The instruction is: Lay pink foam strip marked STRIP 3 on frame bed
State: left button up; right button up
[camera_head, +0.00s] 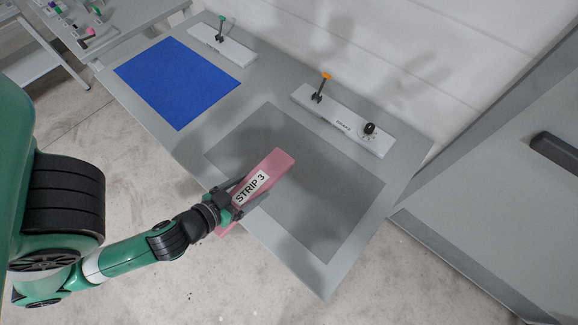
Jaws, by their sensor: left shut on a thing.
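The pink foam strip (279,160) carries a white label reading STRIP 3. My left gripper (246,202) is shut on it near its lower-left part. The strip slants from lower left to upper right, its far end over the dark grey rectangle (330,190) on the grey table. Its near end shows past the table's front edge, partly hidden by the gripper. I cannot tell whether the strip touches the surface. The dark rectangle looks like the frame bed, though no label for it is readable. My right gripper is not in view.
A blue mat (178,82) lies at the table's left. A white rail with an orange-topped lever (325,77) and a black knob (369,128) stands behind the dark rectangle. Another rail has a green-topped lever (222,19). The right part of the rectangle is clear.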

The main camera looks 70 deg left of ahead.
pick_arm(q)
jog(key=shift+d+f, duration=0.1)
jog(key=shift+f, duration=0.15)
jog(key=shift+w+r, duration=0.15)
jog(key=shift+w, duration=0.05)
jog(key=shift+w+a+f+p, duration=0.25)
jog(key=shift+a+p, duration=0.05)
jog(key=shift+a, duration=0.05)
jog(key=r+x, duration=0.1)
jog(key=x, duration=0.7)
jog(key=b, duration=0.3)
send_over(286, 176)
jog(key=s, duration=0.1)
jog(key=f, duration=0.5)
jog(key=shift+s+d+f, duration=0.1)
jog(key=shift+s+d, duration=0.05)
jog(key=shift+d, duration=0.1)
jog(key=shift+w+a+f, duration=0.15)
jog(key=shift+w+f, duration=0.1)
jog(key=shift+w, duration=0.05)
jog(key=f, duration=0.1)
jog(key=f+b, duration=0.1)
jog(key=f, duration=0.1)
jog(key=shift+w+a+f+b, duration=0.15)
jog(key=shift+w+a+b, duration=0.1)
jog(key=shift+w+b, duration=0.15)
jog(key=shift+s+f, duration=0.1)
jog(key=shift+f, duration=0.25)
